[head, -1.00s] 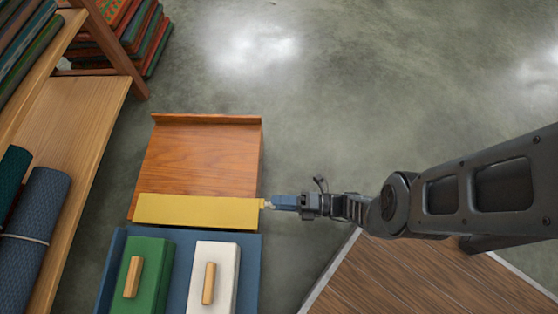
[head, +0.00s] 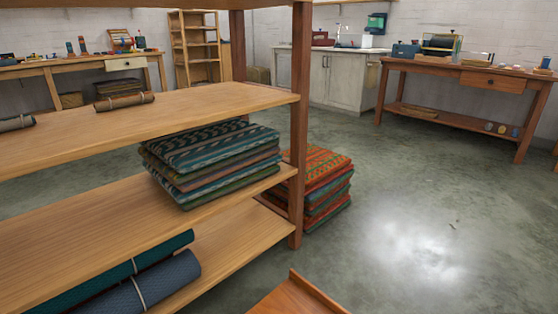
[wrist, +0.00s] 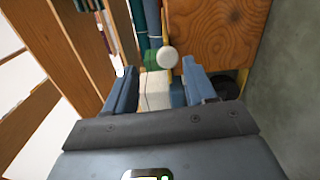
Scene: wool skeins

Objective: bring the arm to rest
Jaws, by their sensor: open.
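My gripper (wrist: 159,66) shows in the wrist view, its two blue fingers apart. A pale round knob (wrist: 167,57) appears between and just beyond the fingertips. A white block (wrist: 157,90) shows in the gap between the fingers, and a bit of green (wrist: 151,58) lies beyond it. I see no grip on any of them; whether a finger touches something I cannot tell. My arm and gripper are outside the head view.
A wooden shelf unit (head: 200,98) with folded textiles (head: 212,160) and rolls (head: 150,285) fills the left of the head view. A reddish textile stack (head: 320,188) stands on the floor behind its post. A wooden board (head: 297,298) shows at the bottom. Floor (head: 420,240) at right is clear.

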